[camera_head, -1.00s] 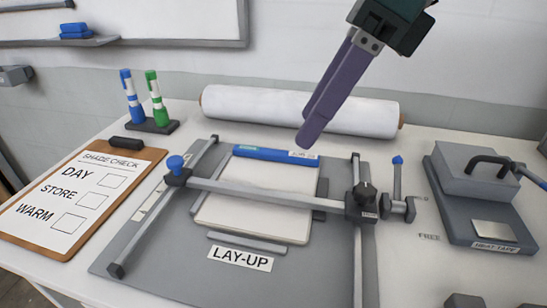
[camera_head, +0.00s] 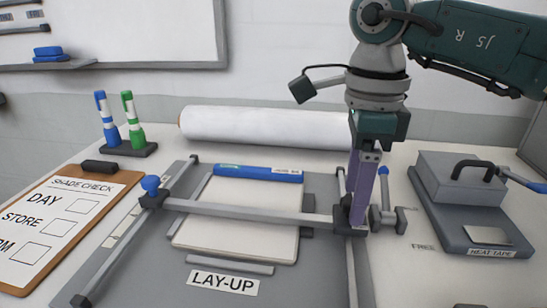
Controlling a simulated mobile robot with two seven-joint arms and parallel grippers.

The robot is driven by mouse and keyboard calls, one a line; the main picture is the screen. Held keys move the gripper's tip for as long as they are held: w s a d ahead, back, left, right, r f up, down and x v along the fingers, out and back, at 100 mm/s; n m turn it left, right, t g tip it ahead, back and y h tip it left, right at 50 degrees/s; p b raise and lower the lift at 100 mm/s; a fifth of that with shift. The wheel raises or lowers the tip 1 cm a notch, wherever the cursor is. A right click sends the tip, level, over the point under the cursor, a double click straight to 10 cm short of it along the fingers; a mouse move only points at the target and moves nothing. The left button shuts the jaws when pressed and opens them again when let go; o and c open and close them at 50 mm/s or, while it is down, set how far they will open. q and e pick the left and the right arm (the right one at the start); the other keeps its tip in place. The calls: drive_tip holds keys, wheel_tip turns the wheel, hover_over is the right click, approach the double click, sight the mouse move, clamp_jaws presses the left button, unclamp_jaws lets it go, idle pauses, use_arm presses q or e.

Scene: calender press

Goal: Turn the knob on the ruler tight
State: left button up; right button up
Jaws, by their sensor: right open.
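The ruler (camera_head: 240,210) is a grey bar lying across the lay-up board (camera_head: 165,275). Its left end has a blue knob (camera_head: 150,184). Its right end has a dark clamp block (camera_head: 341,226) on the right rail. My right gripper is open. My left gripper is not in view.
A small lever with a blue tip (camera_head: 384,190) stands just right of the clamp block. The heat tape box (camera_head: 450,182) is further right. A white roll (camera_head: 260,127) lies behind the board. A clipboard (camera_head: 60,215) and two markers (camera_head: 120,120) are at the left.

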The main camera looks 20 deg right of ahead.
clamp_jaws()
idle(0.7)
